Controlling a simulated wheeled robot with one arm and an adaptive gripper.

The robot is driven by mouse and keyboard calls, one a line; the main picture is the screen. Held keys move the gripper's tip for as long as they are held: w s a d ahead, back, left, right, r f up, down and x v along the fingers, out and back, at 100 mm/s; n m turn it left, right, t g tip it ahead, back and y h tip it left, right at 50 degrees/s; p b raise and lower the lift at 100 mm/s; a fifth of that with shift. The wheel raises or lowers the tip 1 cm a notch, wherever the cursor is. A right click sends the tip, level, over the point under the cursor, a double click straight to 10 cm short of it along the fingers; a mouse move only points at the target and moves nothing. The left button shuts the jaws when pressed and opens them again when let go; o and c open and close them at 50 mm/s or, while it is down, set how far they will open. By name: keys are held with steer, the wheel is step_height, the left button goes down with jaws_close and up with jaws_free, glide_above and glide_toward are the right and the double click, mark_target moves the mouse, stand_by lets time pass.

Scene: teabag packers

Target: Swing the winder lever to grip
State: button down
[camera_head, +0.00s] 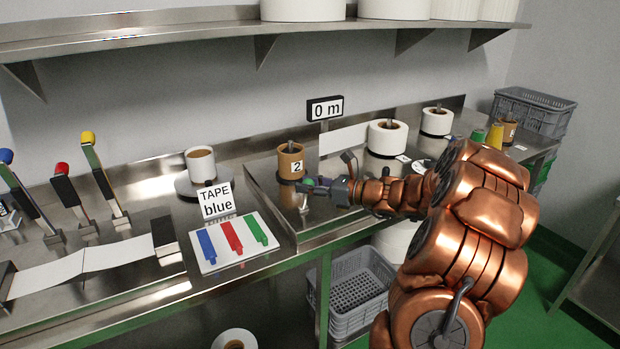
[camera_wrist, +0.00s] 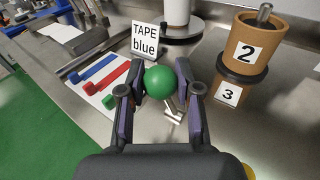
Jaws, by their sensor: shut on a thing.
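The winder lever has a green ball knob (camera_wrist: 159,82), with a pale metal part just below it in the wrist view. My gripper (camera_wrist: 160,88) is shut on the green knob, one finger on each side. In the head view the green knob (camera_head: 309,182) shows only in part at the tip of my gripper (camera_head: 318,186). The lever's shaft is mostly hidden. A brown core (camera_head: 291,160) marked 2 stands upright on a dark round base, just behind and left of my gripper in the head view; it also shows at the upper right of the wrist view (camera_wrist: 245,50).
A "0 m" display (camera_head: 325,108) stands behind. White rolls (camera_head: 386,138) stand to the right. A metal shelf (camera_head: 200,32) runs above.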

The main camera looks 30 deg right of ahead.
steer(key=w+r+g+p, duration=0.1)
steer(key=p, duration=0.2)
steer(key=shift+w+m, duration=0.3)
steer(key=shift+w+d+p, duration=0.1)
steer(key=shift+w+p, duration=0.15)
steer(key=shift+p, duration=0.2)
steer(key=w+f+p, duration=0.1)
steer(key=w+p, duration=0.1)
steer(key=w, duration=0.4)
steer(key=shift+d+f+p, duration=0.2)
steer(key=shift+d+p, duration=0.1)
steer(key=shift+d, duration=0.05)
steer(key=c, duration=1)
jaws_free()
steer(key=shift+w+d, duration=0.1)
steer(key=shift+o, duration=1.1)
